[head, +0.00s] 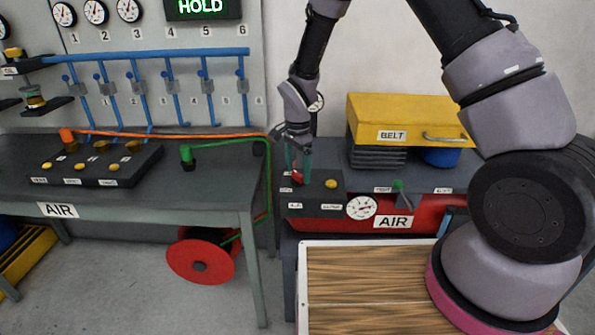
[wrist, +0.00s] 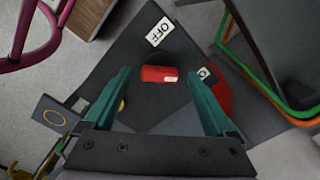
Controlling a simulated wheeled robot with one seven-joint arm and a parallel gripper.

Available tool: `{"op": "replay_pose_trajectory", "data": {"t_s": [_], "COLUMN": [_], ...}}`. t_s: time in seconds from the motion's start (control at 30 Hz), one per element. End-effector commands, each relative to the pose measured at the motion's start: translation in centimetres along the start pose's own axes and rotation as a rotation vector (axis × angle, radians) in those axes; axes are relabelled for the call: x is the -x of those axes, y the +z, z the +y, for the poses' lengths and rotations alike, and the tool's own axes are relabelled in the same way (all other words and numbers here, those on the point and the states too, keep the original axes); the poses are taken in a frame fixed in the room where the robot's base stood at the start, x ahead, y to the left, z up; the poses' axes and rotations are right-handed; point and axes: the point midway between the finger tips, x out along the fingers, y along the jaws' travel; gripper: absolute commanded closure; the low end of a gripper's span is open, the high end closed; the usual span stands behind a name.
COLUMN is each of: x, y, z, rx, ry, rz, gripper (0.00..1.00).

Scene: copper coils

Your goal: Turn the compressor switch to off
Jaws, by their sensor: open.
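The compressor switch is a red knob (wrist: 158,73) on a dark control box; it also shows in the head view (head: 294,180). A white mark sits at its right end in the wrist view, on the side of a partly hidden label (wrist: 204,73). The OFF label (wrist: 158,31) lies above the knob. My gripper (head: 299,172) is open over the box, with its teal fingers to the left and right of the knob in the wrist view. I see gaps between fingers and knob, and cannot tell the height of the fingertips.
A yellow button (head: 331,184) sits on the box beside the knob. The red AIR tank (head: 430,212), a gauge (head: 360,207) and the yellow BELT box (head: 412,115) are to the right. A grey workbench (head: 150,205) with hoses stands at the left.

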Motion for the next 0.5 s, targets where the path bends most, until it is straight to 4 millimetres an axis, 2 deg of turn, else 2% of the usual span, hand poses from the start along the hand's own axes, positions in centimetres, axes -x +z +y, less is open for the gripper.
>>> {"op": "replay_pose_trajectory", "data": {"t_s": [0.13, 0.37, 0.43, 0.5], "x": [-0.71, -0.76, -0.75, -0.74], "y": [0.02, 0.02, 0.01, 0.01], "z": [-0.03, -0.03, -0.03, -0.03], "rx": [0.001, 0.001, 0.001, 0.001], "ry": [-0.001, -0.002, -0.001, -0.001], "rz": [0.000, 0.000, 0.000, 0.000], "gripper": [0.10, 0.10, 0.29, 0.56]}}
